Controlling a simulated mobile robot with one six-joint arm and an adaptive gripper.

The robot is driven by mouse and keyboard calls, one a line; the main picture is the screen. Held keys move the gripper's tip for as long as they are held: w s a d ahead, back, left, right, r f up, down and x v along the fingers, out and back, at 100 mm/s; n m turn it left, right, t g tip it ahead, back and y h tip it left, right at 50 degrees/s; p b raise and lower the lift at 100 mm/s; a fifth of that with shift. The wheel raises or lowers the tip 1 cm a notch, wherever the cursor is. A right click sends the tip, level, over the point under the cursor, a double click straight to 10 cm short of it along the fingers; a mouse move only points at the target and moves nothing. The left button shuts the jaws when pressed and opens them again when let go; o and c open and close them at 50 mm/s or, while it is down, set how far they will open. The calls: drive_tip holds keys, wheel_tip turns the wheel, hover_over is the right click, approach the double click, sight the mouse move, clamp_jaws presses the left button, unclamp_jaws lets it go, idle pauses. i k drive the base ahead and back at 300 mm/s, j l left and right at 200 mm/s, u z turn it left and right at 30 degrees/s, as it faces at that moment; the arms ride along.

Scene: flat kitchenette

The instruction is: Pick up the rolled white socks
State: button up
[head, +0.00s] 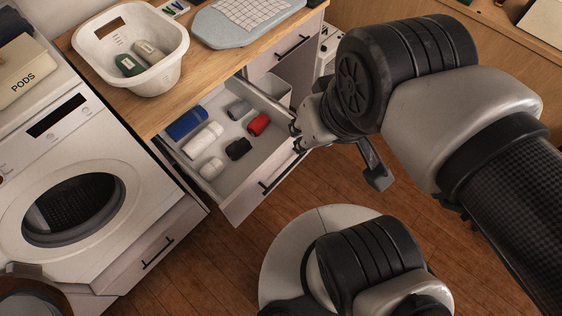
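Two rolled white items lie in the open drawer (240,190) below the counter. The longer white roll (203,140) is beside a blue roll (187,122). A smaller white roll (212,168) lies nearer the drawer front. I cannot tell for certain which one is the rolled white socks. My gripper (337,162) is to the right of the drawer, apart from both white rolls. Its fingers are spread wide, with nothing seen between them. The arm's wrist hides part of the gripper.
A washing machine (60,205) is at left.

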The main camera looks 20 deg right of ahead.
sight(212, 170)
drive_tip(key=i+j+z, duration=0.15)
drive_tip(key=j+z, duration=0.25)
drive_tip(key=j, duration=0.65)
drive_tip(key=j+z, duration=0.4)
drive_tip(key=j, duration=0.6)
